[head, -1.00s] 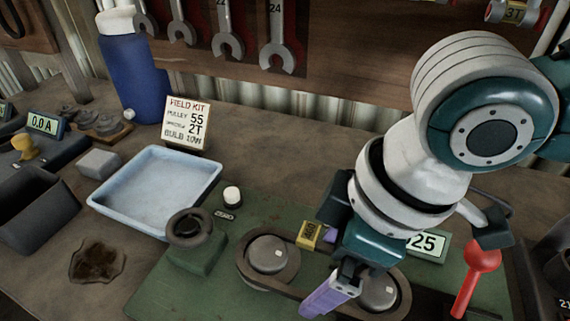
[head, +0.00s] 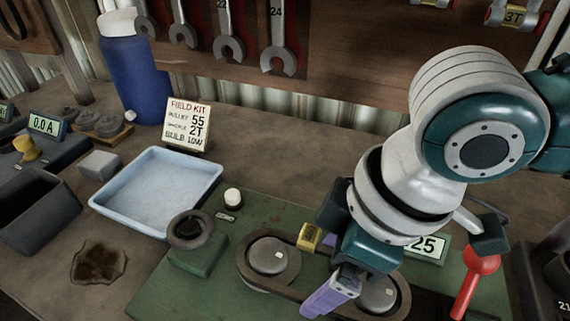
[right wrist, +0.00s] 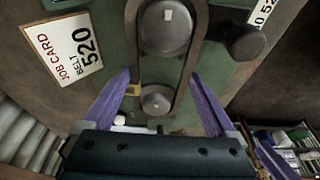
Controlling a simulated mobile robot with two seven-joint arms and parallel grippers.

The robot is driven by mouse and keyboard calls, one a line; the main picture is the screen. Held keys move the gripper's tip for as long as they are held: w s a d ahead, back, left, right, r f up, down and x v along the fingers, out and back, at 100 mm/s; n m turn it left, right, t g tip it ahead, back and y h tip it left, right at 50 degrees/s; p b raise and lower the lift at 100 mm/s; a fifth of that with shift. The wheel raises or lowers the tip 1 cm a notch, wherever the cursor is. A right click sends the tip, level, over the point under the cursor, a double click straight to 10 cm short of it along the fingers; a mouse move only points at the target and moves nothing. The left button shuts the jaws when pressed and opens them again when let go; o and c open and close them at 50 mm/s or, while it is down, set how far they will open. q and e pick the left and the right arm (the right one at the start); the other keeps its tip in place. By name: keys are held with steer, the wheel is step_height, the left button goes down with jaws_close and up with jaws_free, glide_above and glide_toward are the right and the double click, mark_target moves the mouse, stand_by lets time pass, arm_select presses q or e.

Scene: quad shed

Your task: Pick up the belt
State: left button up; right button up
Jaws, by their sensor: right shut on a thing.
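The belt (head: 243,270) is a dark loop around two round grey pulleys, a left one (head: 268,256) and a right one (head: 377,295), on a green bench plate (head: 165,292). My right gripper (head: 330,290) is down at the belt near the right pulley. In the right wrist view its purple fingers (right wrist: 158,76) stand on either side of the belt loop (right wrist: 184,84), shut on it across its width. The belt still lies around both pulleys. The far finger is mostly hidden in the head view. My left gripper is not in view.
A red-knobbed lever (head: 481,260) stands right of the gripper. A job card (right wrist: 68,48) reads belt 520. The tray is empty.

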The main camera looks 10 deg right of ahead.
steer(key=shift+c, duration=1.1)
steer(key=shift+r, duration=0.2)
step_height(320, 180, up, 20)
steer(key=p, duration=0.2)
